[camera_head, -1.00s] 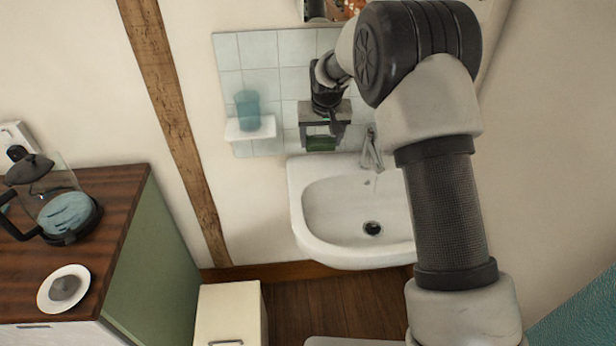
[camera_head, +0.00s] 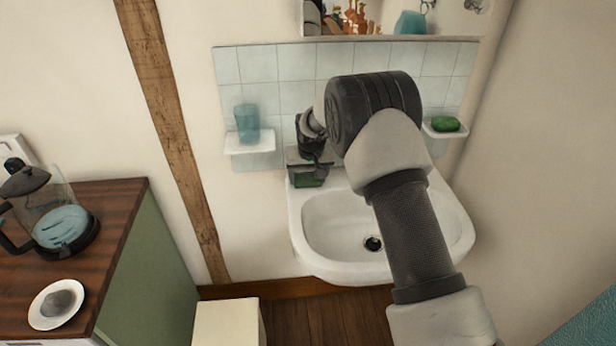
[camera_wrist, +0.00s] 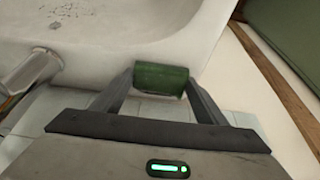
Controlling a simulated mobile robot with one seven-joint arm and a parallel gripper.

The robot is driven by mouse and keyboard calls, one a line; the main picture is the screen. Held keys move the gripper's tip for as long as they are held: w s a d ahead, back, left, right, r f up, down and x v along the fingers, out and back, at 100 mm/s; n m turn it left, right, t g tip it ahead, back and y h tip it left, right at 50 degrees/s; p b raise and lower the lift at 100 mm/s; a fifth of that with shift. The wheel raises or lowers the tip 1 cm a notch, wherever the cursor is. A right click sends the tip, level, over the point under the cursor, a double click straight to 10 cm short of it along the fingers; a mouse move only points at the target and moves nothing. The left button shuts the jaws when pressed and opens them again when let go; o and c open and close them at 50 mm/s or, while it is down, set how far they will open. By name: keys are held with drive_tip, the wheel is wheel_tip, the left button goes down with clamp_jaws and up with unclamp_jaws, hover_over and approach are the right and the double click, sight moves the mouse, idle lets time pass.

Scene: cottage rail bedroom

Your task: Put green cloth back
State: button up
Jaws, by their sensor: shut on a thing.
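My gripper (camera_head: 307,170) is shut on the green cloth (camera_head: 308,181), at the back left corner of the white sink (camera_head: 298,228). In the wrist view my gripper (camera_wrist: 161,84) has its two fingers on either side of the cloth (camera_wrist: 161,77), which looks like a small dark green roll. The sink's rim (camera_wrist: 120,48) lies just beyond it there. I cannot tell whether the cloth touches the sink. My arm hides part of the basin and the tiled wall.
A small left shelf (camera_head: 262,146) holds a blue cup (camera_head: 247,119). A right shelf (camera_head: 446,134) holds a green object (camera_head: 444,124), perhaps soap. A mirror (camera_head: 452,24) hangs above. A wooden cabinet (camera_head: 125,205) with a coffee pot (camera_head: 62,226) and plate (camera_head: 39,310) stands left.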

drive_tip(key=shift+f, duration=0.2)
drive_tip(key=o, duration=0.9)
drive_tip(key=shift+r, duration=0.1)
